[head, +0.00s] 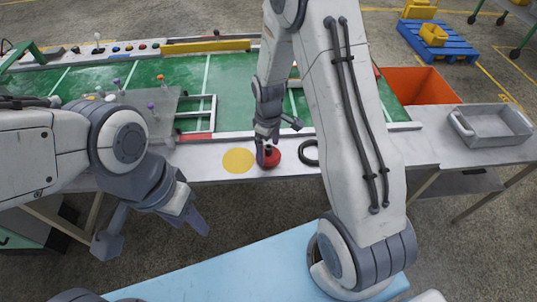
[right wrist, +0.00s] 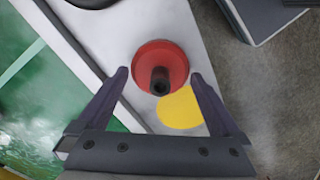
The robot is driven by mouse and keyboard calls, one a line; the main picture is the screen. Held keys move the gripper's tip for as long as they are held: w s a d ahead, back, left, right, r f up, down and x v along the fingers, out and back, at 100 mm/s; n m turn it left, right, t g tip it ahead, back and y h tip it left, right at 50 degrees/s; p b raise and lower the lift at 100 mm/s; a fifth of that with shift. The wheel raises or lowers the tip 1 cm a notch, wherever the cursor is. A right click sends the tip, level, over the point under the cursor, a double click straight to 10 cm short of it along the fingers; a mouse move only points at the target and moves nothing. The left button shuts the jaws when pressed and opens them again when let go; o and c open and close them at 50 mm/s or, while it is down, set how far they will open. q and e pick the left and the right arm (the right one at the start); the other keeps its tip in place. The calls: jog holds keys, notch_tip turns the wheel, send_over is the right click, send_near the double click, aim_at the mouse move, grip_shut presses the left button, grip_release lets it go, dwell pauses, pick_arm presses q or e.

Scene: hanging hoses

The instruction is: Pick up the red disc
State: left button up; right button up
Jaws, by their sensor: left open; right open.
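The red disc (head: 272,159) lies on the light strip of table along the front of the green board, just right of a flat yellow circle (head: 238,160). My right gripper (head: 276,141) is open and points down close over the disc. In the right wrist view its two fingers (right wrist: 160,76) stand apart, one on each side of the knob; contact cannot be told. My left gripper (head: 152,232) is open and empty, low in front of the table.
A black ring (head: 309,152) lies just right of the disc. The green board (head: 235,75) carries a white frame. My right arm hides part of the table.

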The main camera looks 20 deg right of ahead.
jog(key=shift+f, duration=0.1)
jog(key=c, duration=1.3)
jog(key=shift+o, duration=0.2)
